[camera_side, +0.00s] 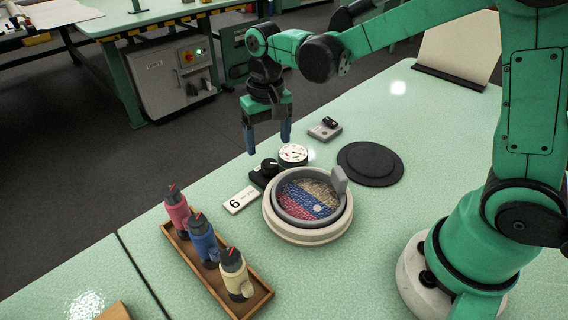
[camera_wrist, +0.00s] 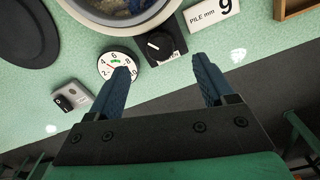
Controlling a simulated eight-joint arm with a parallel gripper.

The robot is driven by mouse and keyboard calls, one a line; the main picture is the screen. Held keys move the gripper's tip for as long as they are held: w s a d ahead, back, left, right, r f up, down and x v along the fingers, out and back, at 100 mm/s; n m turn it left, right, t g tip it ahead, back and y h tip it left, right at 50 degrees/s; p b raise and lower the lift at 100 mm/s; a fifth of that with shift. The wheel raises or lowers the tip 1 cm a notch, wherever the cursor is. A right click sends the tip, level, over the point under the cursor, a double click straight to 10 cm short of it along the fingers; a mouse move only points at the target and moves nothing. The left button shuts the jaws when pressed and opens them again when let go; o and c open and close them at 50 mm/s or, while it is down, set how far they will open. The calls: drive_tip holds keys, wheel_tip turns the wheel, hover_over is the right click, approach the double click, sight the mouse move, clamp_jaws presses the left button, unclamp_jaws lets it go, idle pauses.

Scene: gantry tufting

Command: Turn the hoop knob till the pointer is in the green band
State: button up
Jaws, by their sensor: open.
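The hoop knob is a round black knob (camera_side: 269,167) on a dark block, beside the hoop; it also shows in the wrist view (camera_wrist: 159,44) with a pale mark on it. A white round dial (camera_side: 293,154) is next to it, and shows in the wrist view (camera_wrist: 104,69) with numerals and a green patch. One finger partly covers the dial there, and I cannot tell where its pointer stands. The hoop (camera_side: 348,212) holds red, blue and tan tufting. My gripper (camera_side: 268,147) is open and empty above the knob, its fingers (camera_wrist: 160,69) apart in the wrist view.
A small grey box (camera_side: 325,129) and a black disc (camera_side: 370,163) lie near the dial. A white pile card (camera_side: 241,200) lies left of the hoop. A wooden tray (camera_side: 262,297) with pink, blue and cream bottles stands at front left.

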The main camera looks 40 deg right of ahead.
sight(269, 163)
drive_tip(key=n, duration=0.2)
drive_tip(key=shift+f+n, duration=0.15)
drive_tip(key=shift+n, duration=0.25)
drive_tip(key=shift+f, duration=2.7)
